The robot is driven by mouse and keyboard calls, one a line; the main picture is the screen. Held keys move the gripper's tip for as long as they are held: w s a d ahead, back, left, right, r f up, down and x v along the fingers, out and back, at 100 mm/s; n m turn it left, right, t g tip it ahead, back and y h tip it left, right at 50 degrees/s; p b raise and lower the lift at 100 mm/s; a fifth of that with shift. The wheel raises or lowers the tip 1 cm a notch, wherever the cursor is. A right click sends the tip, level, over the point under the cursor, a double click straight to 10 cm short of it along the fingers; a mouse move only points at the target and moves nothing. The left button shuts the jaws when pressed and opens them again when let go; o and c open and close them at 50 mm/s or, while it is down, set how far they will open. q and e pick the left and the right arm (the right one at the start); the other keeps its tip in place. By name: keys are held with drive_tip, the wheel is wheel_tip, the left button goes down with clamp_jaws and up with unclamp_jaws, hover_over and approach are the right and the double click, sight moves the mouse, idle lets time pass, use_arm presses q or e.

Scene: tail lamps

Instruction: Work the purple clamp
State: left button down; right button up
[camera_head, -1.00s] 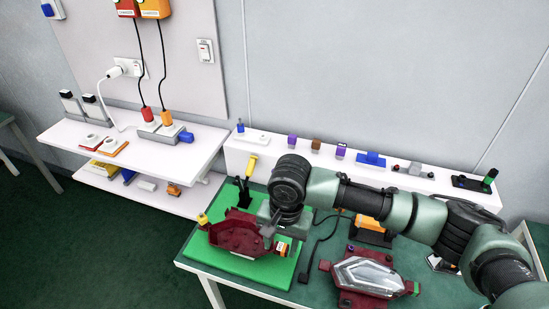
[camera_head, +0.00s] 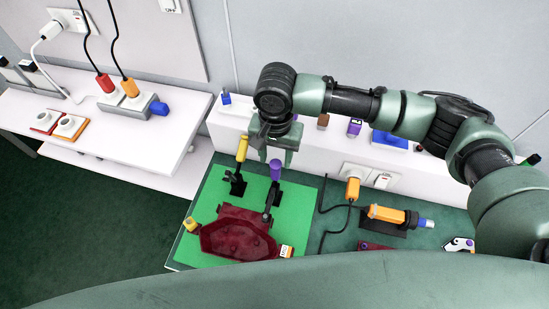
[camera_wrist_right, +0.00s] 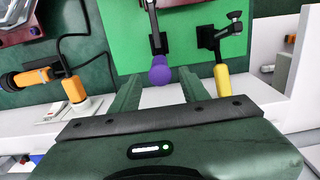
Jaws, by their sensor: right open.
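The purple clamp's handle (camera_head: 277,170) stands up from its black base (camera_head: 269,207) at the back of the green board, beside the dark red lamp housing (camera_head: 236,238). My right gripper (camera_head: 276,154) is open, at the top of that handle. In the right wrist view the purple knob (camera_wrist_right: 161,73) lies between the tips of the two open fingers (camera_wrist_right: 159,80), with gaps showing on both sides. The yellow-handled clamp (camera_head: 241,150) stands to the left in the head view. My left gripper is not in view.
The green board (camera_head: 205,207) lies on a dark green table. An orange tool (camera_head: 388,214) on a black stand and a cable lie to the right. A white ledge (camera_head: 335,150) with small blocks runs behind. A white shelf (camera_head: 110,145) stands left.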

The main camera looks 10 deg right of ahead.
sight(276, 166)
wheel_tip(276, 166, down, 4)
drive_tip(key=shift+s+f+p, duration=0.1)
drive_tip(key=shift+p, duration=0.3)
drive_tip(key=shift+f, duration=0.95)
drive_tip(key=shift+c, duration=0.9)
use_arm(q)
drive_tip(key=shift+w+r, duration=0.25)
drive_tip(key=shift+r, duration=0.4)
use_arm(e)
clamp_jaws()
drive_tip(key=shift+w+r, duration=0.1)
drive_tip(key=shift+w, duration=0.1)
